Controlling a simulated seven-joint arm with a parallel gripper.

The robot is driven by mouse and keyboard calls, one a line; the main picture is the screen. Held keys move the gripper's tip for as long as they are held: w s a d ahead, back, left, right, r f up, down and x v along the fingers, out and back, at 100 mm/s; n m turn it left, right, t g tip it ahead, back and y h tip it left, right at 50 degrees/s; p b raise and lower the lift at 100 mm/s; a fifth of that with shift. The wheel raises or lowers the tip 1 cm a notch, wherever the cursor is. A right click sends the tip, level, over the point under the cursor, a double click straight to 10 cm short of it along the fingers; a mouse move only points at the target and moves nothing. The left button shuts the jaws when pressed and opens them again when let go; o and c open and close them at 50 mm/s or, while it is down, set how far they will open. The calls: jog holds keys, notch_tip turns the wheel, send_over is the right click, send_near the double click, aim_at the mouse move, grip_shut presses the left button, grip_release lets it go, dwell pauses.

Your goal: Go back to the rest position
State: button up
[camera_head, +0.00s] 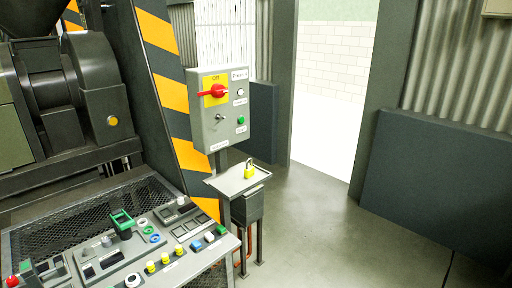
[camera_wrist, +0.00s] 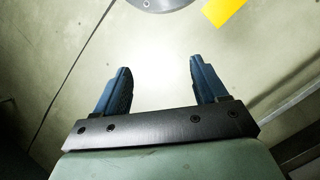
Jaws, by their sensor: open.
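My gripper (camera_wrist: 159,78) shows in the wrist view with its two blue fingers spread apart. Nothing is between them. Pale green floor lies beyond the fingertips. My gripper is not seen in the head view.
A grey switch box (camera_head: 220,130) with a red rotary handle (camera_head: 215,91) stands mid-left. A yellow padlock (camera_head: 249,170) sits on the small tray (camera_head: 226,184) below it. A control console (camera_head: 190,265) fills the lower left beside dark machinery (camera_head: 72,100). Open floor (camera_head: 340,230) lies right, before a doorway.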

jog(key=s+d+f+g+y, duration=0.1)
jog(key=s+d+f, duration=0.2)
jog(key=s, duration=0.5)
jog(key=s+d+f+m+g, duration=0.1)
jog(key=s+d+f, duration=0.3)
jog(key=s, duration=0.5)
jog(key=shift+d+f+y, duration=0.3)
jog(key=shift+d+y, duration=0.1)
jog(key=shift+d, duration=0.2)
